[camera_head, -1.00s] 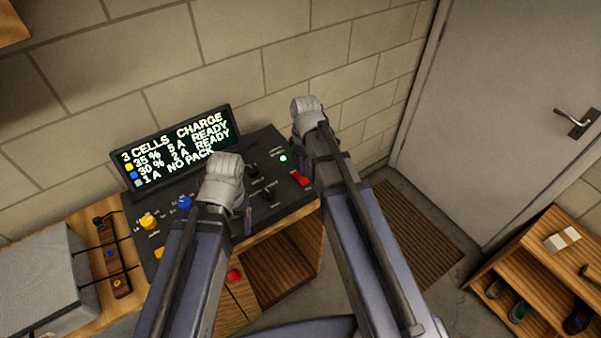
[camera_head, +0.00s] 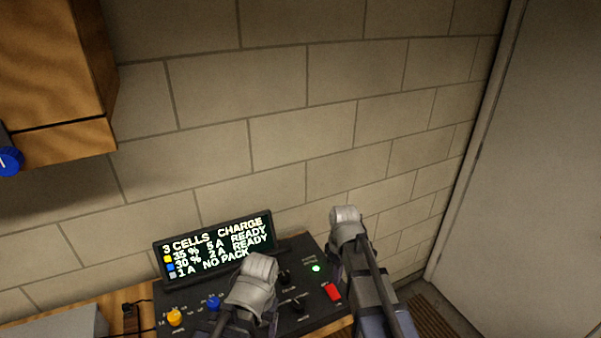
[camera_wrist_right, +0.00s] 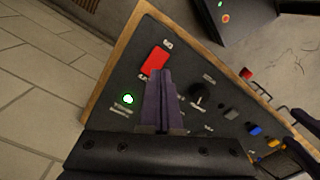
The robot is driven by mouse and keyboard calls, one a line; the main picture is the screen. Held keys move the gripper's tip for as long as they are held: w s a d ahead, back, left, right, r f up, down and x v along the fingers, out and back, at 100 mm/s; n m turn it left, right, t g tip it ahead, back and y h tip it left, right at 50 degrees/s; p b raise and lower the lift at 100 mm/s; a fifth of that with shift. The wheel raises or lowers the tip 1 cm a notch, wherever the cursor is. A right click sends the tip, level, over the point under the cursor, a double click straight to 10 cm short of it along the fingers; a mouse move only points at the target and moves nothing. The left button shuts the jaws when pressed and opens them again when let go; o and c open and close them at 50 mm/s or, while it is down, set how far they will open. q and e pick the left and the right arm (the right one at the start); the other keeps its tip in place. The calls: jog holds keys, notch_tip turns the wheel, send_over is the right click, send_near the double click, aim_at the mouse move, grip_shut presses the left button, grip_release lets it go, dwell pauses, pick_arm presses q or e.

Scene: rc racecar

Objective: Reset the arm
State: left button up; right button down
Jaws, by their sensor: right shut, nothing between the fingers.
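My right arm reaches up from the bottom of the head view over the right side of a black control panel (camera_head: 318,308). My right gripper (camera_wrist_right: 160,72) shows in the right wrist view with its fingers shut together and empty, pointing over the panel near a red switch (camera_wrist_right: 155,61) and a lit green light (camera_wrist_right: 128,98). I cannot tell from this view whether it touches the panel. My left arm, with its grey wrist (camera_head: 254,281), lies over the panel's middle. Its fingers are mostly hidden behind the arm.
A display (camera_head: 213,246) behind the panel reads "3 CELLS CHARGE", with two lines READY and one NO PACK. Yellow (camera_head: 174,317) and blue (camera_head: 213,303) knobs sit at the panel's left. A wooden cabinet (camera_head: 60,60) hangs upper left. A door (camera_head: 535,150) stands at right.

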pick_arm(q)
notch_tip(320, 180, down, 5)
jog(key=b, duration=0.4)
jog(key=shift+r+b, duration=0.1)
jog(key=shift+b, duration=0.2)
pick_arm(e)
jog(key=s+a+f+m, duration=0.2)
jog(key=s+a+m, duration=0.1)
jog(key=s+a, duration=0.2)
jog(key=s+a+f+m+h, duration=0.1)
jog(key=s+a+f+m, duration=0.1)
jog(key=s+a, duration=0.3)
jog(key=s+m, duration=0.1)
jog(key=s, duration=0.3)
jog(key=shift+s+a+f, duration=0.15)
jog(key=shift+a+f, duration=0.05)
jog(key=shift+f, duration=0.1)
pick_arm(q)
jog(key=shift+c, duration=0.3)
